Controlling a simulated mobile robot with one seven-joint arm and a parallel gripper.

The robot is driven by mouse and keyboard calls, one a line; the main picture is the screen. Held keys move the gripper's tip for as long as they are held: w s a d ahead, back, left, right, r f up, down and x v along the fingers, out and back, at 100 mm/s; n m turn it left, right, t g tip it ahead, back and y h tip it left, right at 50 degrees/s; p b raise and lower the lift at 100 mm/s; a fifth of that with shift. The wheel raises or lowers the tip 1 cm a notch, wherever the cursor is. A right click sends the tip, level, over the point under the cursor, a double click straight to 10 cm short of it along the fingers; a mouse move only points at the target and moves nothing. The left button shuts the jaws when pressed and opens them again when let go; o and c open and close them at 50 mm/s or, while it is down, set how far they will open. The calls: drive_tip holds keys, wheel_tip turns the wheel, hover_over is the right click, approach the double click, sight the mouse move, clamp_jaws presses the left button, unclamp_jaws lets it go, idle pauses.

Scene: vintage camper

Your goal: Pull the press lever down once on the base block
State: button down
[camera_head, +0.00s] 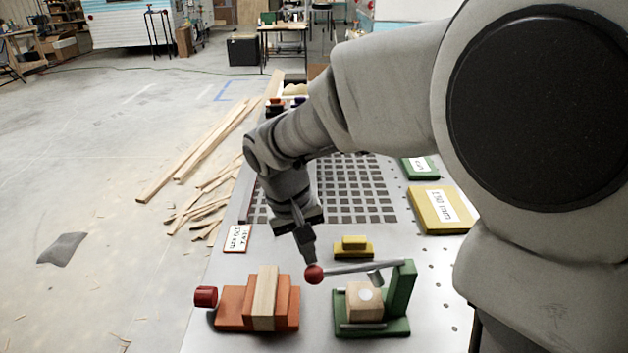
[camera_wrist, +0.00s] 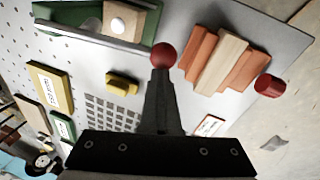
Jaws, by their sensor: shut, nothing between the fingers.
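The press has a green base block (camera_head: 400,327) with a green upright at its right and a wooden block (camera_head: 364,300) with a pale round top on it. A grey press lever (camera_head: 350,268) runs left from the upright, nearly level, above the wooden block. It ends in a red ball knob (camera_head: 314,274), which also shows in the wrist view (camera_wrist: 163,55). My gripper (camera_head: 308,260) is shut and points down, with its fingertips at the knob's upper side. I cannot tell whether they touch it.
An orange clamp (camera_head: 231,309) with a wooden piece and a red knob (camera_head: 206,296) stands left of the press. A small yellow block (camera_head: 353,249) lies behind the lever. A yellow labelled block (camera_head: 437,209) lies farther back right. The table between the clamp and press is clear.

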drive_tip(key=shift+s+f, duration=0.25)
drive_tip(key=shift+f, duration=0.2)
drive_tip(key=w+p+v, duration=0.3)
drive_tip(key=p+v, duration=0.1)
drive_tip(key=v, duration=1)
drive_tip(key=shift+r, duration=0.15)
drive_tip(key=shift+a, duration=0.1)
drive_tip(key=s+d+m+t+y, duration=0.2)
drive_tip(key=s+d+t, duration=0.2)
drive_tip(key=s+d, duration=1.1)
drive_tip(key=shift+t, duration=0.3)
